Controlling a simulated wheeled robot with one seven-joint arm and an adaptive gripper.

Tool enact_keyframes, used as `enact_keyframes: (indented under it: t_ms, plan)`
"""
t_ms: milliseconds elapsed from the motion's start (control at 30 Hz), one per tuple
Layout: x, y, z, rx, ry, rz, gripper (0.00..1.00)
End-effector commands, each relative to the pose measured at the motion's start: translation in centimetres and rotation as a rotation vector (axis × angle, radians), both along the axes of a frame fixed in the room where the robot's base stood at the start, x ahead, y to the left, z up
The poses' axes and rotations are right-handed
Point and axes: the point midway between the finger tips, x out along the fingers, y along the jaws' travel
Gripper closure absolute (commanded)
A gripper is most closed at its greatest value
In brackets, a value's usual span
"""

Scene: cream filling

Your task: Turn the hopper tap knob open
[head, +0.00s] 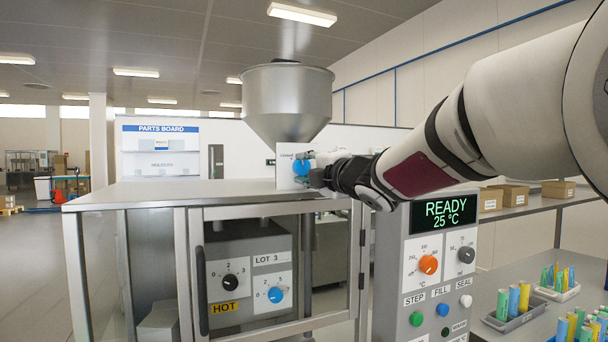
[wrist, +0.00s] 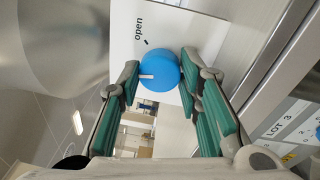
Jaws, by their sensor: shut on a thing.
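The hopper tap knob (head: 301,167) is a blue disc on a white plate (head: 285,181) below the grey metal hopper (head: 287,95). In the wrist view the knob (wrist: 161,72) carries a white pointer line aimed to the picture's left. The printed word "open" and its tick (wrist: 146,42) sit above and left of the knob, and the pointer is off that tick. My gripper (head: 314,176) reaches in from the right. Its green-padded fingers are shut on the knob, one on each side, as the wrist view (wrist: 158,78) shows.
The hopper stands above a steel-framed cabinet (head: 170,194) with glass panels and dials inside. A control panel (head: 392,255) reading "READY 25 °C" stands at the right, below my arm. Trays of coloured tubes (head: 520,312) lie on a bench at the lower right.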

Motion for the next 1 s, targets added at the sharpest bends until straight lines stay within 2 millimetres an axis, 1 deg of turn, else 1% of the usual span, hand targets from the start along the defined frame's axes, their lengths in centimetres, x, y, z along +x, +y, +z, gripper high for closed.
enact_keyframes:
  t_ms: [100,600,800,1000]
  plan:
    - [0.15,-0.04,-0.27,0.105,0.044,-0.001,0.96]
    - [0.08,0.12,-0.34,0.539,0.227,0.0,0.96]
    - [0.0,0.21,-0.31,0.693,0.291,0.001,0.96]
    - [-0.01,0.27,-0.35,0.809,0.342,0.0,0.96]
